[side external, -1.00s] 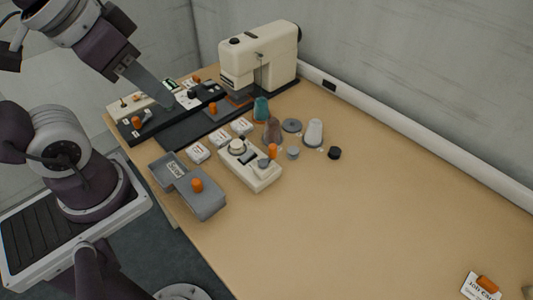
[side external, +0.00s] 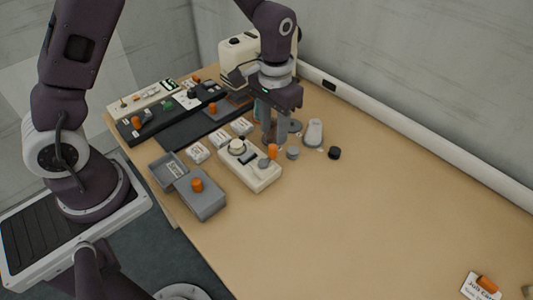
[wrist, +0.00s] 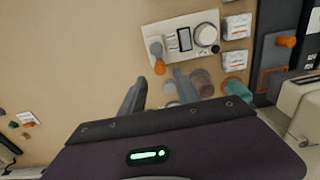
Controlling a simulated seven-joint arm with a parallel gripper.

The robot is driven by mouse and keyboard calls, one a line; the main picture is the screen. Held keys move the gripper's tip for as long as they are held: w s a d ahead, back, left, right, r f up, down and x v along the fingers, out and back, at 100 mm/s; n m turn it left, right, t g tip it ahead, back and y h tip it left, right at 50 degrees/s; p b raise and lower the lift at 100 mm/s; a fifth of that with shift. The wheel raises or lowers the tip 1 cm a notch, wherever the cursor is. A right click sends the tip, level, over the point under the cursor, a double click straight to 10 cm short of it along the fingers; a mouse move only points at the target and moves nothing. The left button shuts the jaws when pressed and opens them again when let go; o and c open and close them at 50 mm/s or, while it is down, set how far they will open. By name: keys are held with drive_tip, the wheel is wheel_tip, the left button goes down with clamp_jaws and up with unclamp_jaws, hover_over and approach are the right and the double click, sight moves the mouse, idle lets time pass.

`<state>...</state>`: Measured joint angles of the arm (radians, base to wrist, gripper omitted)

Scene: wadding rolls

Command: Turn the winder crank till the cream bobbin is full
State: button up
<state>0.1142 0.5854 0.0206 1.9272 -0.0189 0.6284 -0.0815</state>
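The cream winder box (side external: 252,174) sits on the table, with the white-cream round bobbin (side external: 237,146) at its far-left end. Its crank has an upright orange knob (side external: 273,151) at the near-right end. In the wrist view, the winder (wrist: 170,33), bobbin (wrist: 206,33) and orange knob (wrist: 158,66) also show. How full the bobbin is cannot be told. My gripper (side external: 275,141) is open and points down close to the crank end. In the wrist view, my gripper's fingers (wrist: 159,86) are spread and empty, with the knob just beyond their tips.
A brown cone (side external: 266,127) stands close behind my fingers, partly hidden. Grey boxes (side external: 207,207) lie left of the winder. The table's right half is mostly clear.

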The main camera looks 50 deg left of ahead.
sight(273, 146)
drive_tip(key=shift+f, duration=0.85)
drive_tip(key=shift+f, duration=0.1)
drive_tip(key=shift+f, duration=2.2)
